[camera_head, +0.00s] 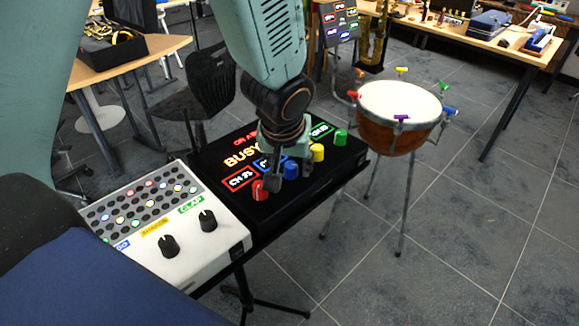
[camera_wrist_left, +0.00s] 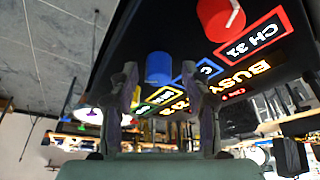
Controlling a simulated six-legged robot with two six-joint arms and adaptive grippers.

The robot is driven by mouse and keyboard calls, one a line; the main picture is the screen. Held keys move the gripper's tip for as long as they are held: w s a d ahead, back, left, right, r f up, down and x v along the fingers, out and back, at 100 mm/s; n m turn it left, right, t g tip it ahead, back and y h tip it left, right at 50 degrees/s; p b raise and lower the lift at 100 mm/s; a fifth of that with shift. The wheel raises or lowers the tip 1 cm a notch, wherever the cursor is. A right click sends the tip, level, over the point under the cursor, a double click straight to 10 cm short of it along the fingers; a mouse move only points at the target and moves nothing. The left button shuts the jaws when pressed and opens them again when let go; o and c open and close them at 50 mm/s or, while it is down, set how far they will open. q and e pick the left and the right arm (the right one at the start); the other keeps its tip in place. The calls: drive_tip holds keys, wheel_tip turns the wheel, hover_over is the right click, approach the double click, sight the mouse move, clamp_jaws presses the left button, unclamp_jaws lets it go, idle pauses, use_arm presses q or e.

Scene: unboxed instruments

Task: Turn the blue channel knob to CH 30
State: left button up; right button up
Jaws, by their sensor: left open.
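The black channel box (camera_head: 290,213) stands on a stand and has red, blue, yellow and green knobs in a row. The blue knob (camera_head: 290,170) is second from the left, beside my left gripper (camera_head: 272,183). In the left wrist view, the blue knob (camera_wrist_left: 158,67) shows in the gap between the two open fingertips (camera_wrist_left: 160,72). I cannot tell whether the fingers reach around it or stop short. The blue-framed display (camera_wrist_left: 204,71) is partly hidden by a finger, so its number is unreadable. My right gripper is not in view.
The red knob (camera_head: 260,190) and yellow knob (camera_head: 318,153) stand close on either side; the green knob (camera_head: 341,138) is farther right. A white drum machine (camera_head: 220,245) with black knobs adjoins the box at left. A drum (camera_head: 390,125) on legs stands behind right.

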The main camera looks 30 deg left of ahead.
use_arm(q)
drive_tip(key=shift+d, duration=0.1)
clamp_jaws()
idle(0.5)
drive_tip(key=shift+m, duration=0.4)
idle(0.4)
